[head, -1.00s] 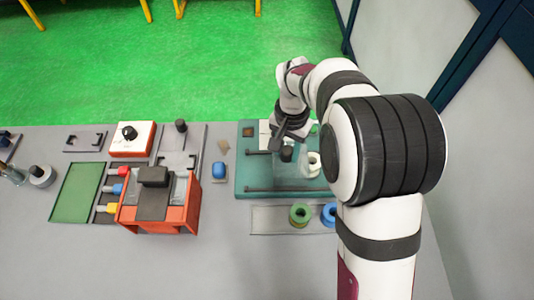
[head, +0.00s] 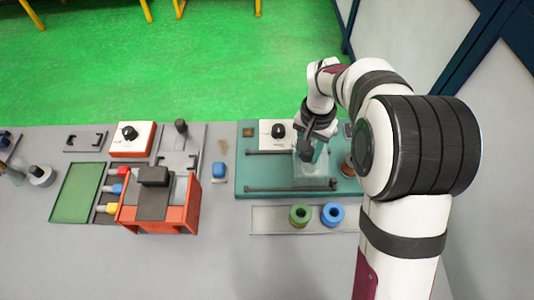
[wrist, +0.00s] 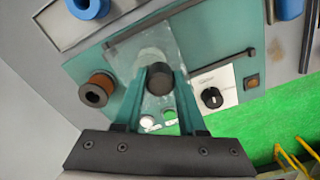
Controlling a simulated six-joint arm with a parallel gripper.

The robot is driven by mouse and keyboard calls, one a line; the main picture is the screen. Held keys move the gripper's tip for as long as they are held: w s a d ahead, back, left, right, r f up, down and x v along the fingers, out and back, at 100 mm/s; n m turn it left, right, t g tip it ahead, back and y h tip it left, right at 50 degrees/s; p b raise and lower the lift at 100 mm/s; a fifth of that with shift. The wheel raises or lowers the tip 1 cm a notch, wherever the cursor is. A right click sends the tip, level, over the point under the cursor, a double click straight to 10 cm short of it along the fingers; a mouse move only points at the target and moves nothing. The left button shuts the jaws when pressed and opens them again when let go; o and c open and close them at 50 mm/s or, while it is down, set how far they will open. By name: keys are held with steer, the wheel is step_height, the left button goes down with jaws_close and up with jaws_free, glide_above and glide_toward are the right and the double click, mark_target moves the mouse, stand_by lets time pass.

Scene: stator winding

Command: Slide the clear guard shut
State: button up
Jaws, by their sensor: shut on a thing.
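The clear guard (wrist: 128,53) is a see-through plate with a dark round knob (wrist: 158,82). In the head view the guard (head: 310,176) lies between two dark rails on the teal base (head: 247,172), toward its right part. My gripper (wrist: 160,88) is shut on the knob, one teal finger on each side of it. In the head view my gripper (head: 305,150) is over the guard, and my wrist hides part of it. What lies under the guard is hard to make out.
Dark rails (head: 285,187) run along the base. A copper-coloured spool (wrist: 97,90) stands beside the guard. A white panel with a black dial (wrist: 212,97) is behind it. Green (head: 300,215) and blue (head: 332,214) spools stand in front. An orange fixture (head: 180,215) is at left.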

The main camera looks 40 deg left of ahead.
steer(key=shift+w+d, duration=0.15)
steer(key=shift+w, duration=0.05)
steer(key=o, duration=0.9)
steer(key=shift+o, duration=0.2)
steer(key=shift+r, duration=3)
steer(key=shift+s, duration=0.1)
steer(key=s+d+r+m, duration=0.1)
steer(key=d+r, duration=0.2)
steer(key=d, duration=0.3)
steer(key=s+d+r+m, duration=0.1)
steer(key=d+r+m, duration=0.15)
steer(key=d, duration=0.35)
steer(key=s+d+m+y, duration=0.1)
steer(key=s+d+m, duration=0.4)
steer(key=s+d, duration=1)
steer(key=shift+s+d+y, duration=0.2)
steer(key=shift+s+y, duration=0.2)
steer(key=shift+s, duration=0.6)
